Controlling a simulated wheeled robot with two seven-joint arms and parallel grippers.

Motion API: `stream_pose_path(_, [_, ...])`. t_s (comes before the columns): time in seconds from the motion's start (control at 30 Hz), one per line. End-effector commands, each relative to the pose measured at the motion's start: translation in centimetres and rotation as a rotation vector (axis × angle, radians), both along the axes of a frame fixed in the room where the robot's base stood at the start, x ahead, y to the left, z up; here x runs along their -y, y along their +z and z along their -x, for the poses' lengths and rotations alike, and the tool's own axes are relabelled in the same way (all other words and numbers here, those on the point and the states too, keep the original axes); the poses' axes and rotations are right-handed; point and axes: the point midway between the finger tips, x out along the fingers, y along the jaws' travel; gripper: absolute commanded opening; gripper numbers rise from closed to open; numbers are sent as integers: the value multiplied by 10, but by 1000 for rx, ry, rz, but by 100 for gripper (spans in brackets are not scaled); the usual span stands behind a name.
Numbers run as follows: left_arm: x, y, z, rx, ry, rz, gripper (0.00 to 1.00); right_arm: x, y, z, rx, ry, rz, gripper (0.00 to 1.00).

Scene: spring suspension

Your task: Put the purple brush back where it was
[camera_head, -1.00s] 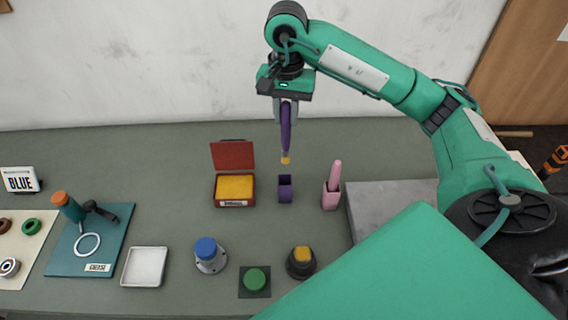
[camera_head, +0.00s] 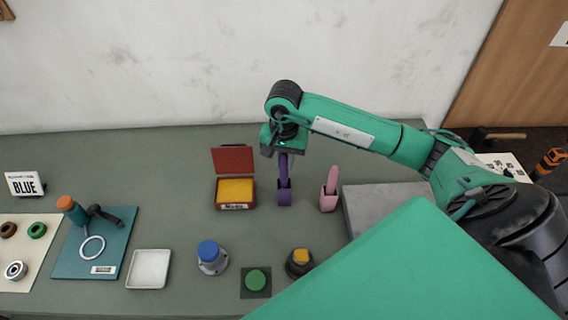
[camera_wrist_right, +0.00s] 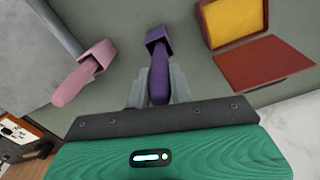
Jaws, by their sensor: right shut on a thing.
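The purple brush (camera_head: 284,170) stands upright with its lower end inside the purple holder (camera_head: 284,198) in the head view. My right gripper (camera_head: 284,157) is above the holder, shut on the brush's handle. In the right wrist view the brush (camera_wrist_right: 159,82) runs between the fingers of the right gripper (camera_wrist_right: 158,88) into the purple holder (camera_wrist_right: 157,38). The brush tip is hidden in the holder. My left gripper is in neither view.
A pink holder (camera_head: 328,203) with a pink brush (camera_head: 332,178) stands just right. An open red box with a yellow pad (camera_head: 236,190) stands left. Blue (camera_head: 208,250), green (camera_head: 256,280) and yellow (camera_head: 300,256) buttons are in front. A grey slab (camera_head: 380,205) lies right.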

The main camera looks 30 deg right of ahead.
Motion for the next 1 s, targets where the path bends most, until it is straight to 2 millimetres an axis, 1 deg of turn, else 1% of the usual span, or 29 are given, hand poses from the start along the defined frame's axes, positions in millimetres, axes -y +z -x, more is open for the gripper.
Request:
stream_pose_path(0.03, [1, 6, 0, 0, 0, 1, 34, 0, -6, 1, -6, -2, 0, 0])
stream_pose_path(0.1, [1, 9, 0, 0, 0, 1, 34, 0, -16, 1, -5, -2, -1, 0])
stream_pose_path(0.2, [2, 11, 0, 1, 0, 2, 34, 0, -25, 1, -3, -1, 0, 0])
stream_pose_path(0.43, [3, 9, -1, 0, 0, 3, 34, 0, -26, 0, -1, -1, 1, 0])
stream_pose_path(0.57, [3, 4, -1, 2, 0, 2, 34, 0, -30, 0, -1, 0, 1, 0])
stream_pose_path(0.6, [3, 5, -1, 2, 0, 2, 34, 0, -28, 0, -1, -1, 1, 27])
stream_pose_path(0.67, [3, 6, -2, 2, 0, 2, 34, 0, -28, 0, -1, -1, 1, 39])
stream_pose_path(0.7, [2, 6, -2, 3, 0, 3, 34, 0, -28, 0, -1, -1, 1, 43])
stream_pose_path(1.0, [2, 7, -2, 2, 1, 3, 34, 0, -27, 0, -1, -1, 1, 43])
